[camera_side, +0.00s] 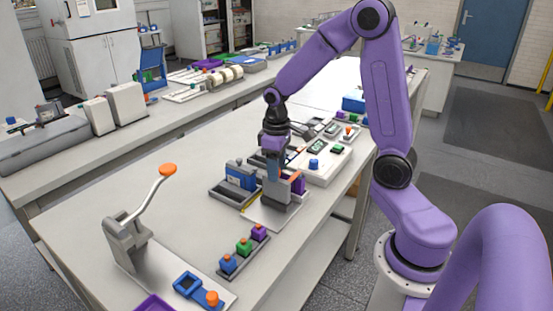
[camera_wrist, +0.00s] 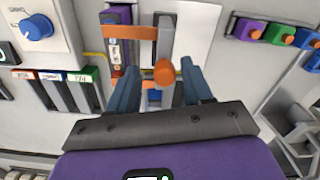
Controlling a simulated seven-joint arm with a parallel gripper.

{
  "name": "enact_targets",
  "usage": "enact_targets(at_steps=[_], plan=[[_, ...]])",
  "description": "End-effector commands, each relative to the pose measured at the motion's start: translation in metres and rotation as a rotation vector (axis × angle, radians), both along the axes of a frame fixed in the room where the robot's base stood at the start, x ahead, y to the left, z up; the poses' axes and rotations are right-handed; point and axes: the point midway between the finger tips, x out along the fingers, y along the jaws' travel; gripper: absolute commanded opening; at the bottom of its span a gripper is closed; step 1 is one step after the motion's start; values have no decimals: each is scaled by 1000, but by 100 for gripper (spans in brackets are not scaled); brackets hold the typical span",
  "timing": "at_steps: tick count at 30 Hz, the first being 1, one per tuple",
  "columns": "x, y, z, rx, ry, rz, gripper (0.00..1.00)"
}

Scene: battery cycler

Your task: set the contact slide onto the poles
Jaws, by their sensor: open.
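My gripper (camera_wrist: 160,85) is open, its two blue-grey fingers on either side of an orange knob (camera_wrist: 164,72). The knob appears to belong to the contact slide, which has an orange bar (camera_wrist: 130,32); I cannot tell whether the fingers touch the knob. A purple cell (camera_wrist: 118,45) stands in the fixture behind that bar. In the side view my gripper (camera_side: 272,185) points down over the same fixture, and the purple cell (camera_side: 298,184) shows just right of it.
A white instrument (camera_side: 318,168) with a blue knob stands behind the fixture. A blue block (camera_side: 241,176) sits in a dark holder to the left. A rack holds blue, green and purple (camera_side: 258,232) cells in front. A lever press (camera_side: 125,240) stands at the left; bare table lies between.

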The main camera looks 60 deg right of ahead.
Motion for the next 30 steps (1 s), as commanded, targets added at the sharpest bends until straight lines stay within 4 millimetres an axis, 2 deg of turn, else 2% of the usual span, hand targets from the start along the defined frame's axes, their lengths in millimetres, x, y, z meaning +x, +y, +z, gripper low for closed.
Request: enact_targets(at_steps=[5, 21, 27, 30], plan=[[2, 1, 16, 1, -7, 1, 50], [1, 0, 126, 0, -8, -1, 50], [1, 0, 158, -1, -5, -1, 50], [1, 0, 167, 0, -3, -1, 50]])
